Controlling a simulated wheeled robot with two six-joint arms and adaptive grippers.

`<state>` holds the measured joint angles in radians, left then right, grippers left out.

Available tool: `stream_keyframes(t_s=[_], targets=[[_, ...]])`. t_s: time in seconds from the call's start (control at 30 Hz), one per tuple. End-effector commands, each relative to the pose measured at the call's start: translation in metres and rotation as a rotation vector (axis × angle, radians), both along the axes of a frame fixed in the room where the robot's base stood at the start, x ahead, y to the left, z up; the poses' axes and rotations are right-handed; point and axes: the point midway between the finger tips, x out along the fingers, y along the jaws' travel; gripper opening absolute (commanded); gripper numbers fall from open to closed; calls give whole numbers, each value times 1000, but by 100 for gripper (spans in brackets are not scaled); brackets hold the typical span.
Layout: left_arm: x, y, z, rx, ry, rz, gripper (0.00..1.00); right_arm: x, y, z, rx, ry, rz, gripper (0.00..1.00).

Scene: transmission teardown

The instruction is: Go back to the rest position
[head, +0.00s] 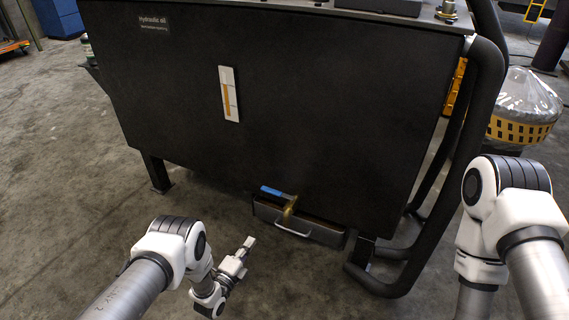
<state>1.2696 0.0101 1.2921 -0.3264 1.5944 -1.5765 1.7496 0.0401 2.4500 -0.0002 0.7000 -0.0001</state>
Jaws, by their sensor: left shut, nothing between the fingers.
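My left gripper (246,247) is low over the concrete floor, to the left of the drip tray under the black hydraulic oil tank (310,100). It is shut and empty, and it touches nothing that I can see. My right arm comes in from the right, in front of the tank's tube frame. Its gripper is out of view.
A valve with a blue handle (273,191) sits at the tank's lower front edge, above a metal tray (293,232). A black tube guard (487,95) runs down the tank's right side. A plastic-wrapped yellow and black object (519,130) stands behind. Floor at left is clear.

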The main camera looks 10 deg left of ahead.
Motion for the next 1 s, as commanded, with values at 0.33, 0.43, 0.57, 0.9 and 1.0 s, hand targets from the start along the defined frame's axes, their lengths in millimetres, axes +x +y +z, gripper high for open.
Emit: stream_keyframes(t_s=[0.33, 0.43, 0.57, 0.9, 1.0], targets=[[23, 15, 98, -18, 81, 57, 0, 0, 0, 24, 0, -1, 0, 40], [-11, 27, 93, -126, 323, 128, 0, 0, 0, 30, 0, 0, 0, 40], [-96, 43, 75, -362, 740, 325, 0, 0, 0, 37, 0, 0, 0, 40], [-322, 62, 61, -826, 1397, 1055, 0, 0, 0, 39, 0, 0, 0, 40], [-366, 64, 65, -952, 1461, 1315, 0, 0, 0, 39, 0, 0, 0, 40]])
